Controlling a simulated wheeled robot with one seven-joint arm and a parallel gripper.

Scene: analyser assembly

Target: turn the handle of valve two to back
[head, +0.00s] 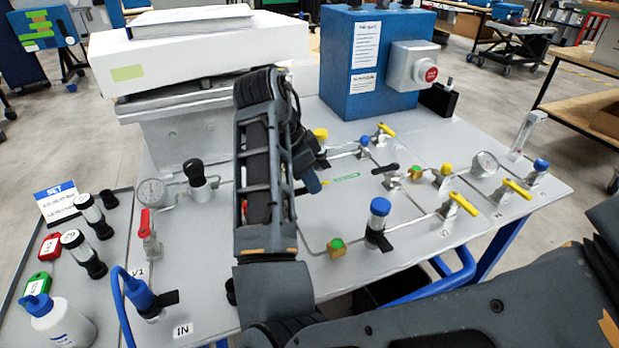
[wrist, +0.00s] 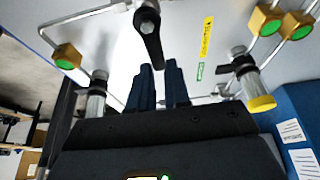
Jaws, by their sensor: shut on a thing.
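A black valve handle (wrist: 153,42) shows at the top of the wrist view on its metal valve body. Its free end lies between the tips of my gripper (wrist: 160,70), which is shut on it. The handle points from its pivot towards the gripper. No readable valve number shows there.
A yellow-capped filter (wrist: 246,80) and a clear filter (wrist: 97,95) flank my gripper. The panel (head: 340,210) also carries a blue-capped filter (head: 378,222), a red-handled valve (head: 146,225) and several yellow-handled valves. A blue box (head: 350,85) stands at the back.

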